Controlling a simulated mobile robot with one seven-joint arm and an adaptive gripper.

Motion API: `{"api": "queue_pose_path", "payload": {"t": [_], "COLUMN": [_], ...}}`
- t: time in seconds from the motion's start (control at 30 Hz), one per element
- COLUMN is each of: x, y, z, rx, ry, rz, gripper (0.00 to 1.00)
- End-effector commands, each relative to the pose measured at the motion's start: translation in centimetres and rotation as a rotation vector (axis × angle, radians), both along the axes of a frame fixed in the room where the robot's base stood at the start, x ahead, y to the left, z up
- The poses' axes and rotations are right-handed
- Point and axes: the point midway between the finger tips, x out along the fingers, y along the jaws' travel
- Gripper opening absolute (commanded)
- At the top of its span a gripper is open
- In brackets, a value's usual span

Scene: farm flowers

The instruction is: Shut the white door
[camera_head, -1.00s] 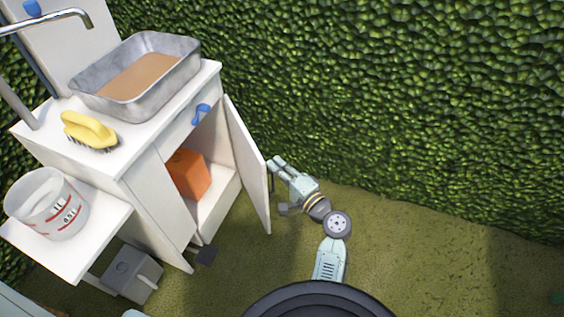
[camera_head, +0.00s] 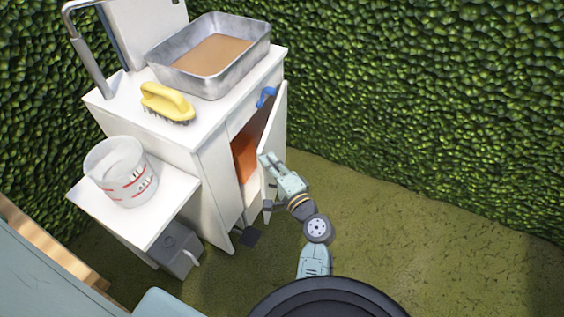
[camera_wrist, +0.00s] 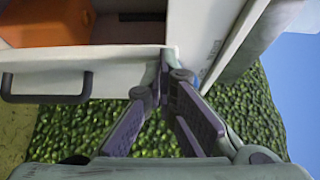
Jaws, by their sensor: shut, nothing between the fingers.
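The white door (camera_head: 274,128) of the white cabinet stands partly open at the cabinet's right side in the head view. My gripper (camera_head: 268,158) is shut and empty, with its fingertips at the door's outer face; whether they touch it is hard to tell. In the wrist view my gripper (camera_wrist: 172,58) has its fingertips together at the edge of a white panel with a dark handle (camera_wrist: 46,88).
An orange box (camera_head: 244,156) sits inside the cabinet (camera_head: 212,170). On top are a metal basin (camera_head: 181,80) and a yellow brush (camera_head: 166,102). A clear bucket (camera_head: 122,172) stands on a side shelf. A green hedge (camera_head: 420,90) rises behind; the grass at right is clear.

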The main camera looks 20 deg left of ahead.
Motion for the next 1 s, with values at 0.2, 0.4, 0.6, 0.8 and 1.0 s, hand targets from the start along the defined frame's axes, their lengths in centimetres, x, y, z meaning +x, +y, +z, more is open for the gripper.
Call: {"api": "queue_pose_path", "payload": {"t": [0.2, 0.4, 0.6, 0.8, 1.0], "x": [-1.2, -1.5, -1.5, -1.6, -1.6], "y": [4.7, 7.5, 8.8, 9.0, 9.1], "z": [0.2, 0.1, 0.0, 0.0, 0.0], "rx": [0.001, -0.001, -0.001, -0.001, 0.0], "ry": [-0.001, -0.002, -0.002, -0.001, -0.001], "rz": [0.004, 0.002, 0.0, 0.0, 0.001], "gripper": [0.0, 0.0, 0.0, 0.0, 0.0]}}
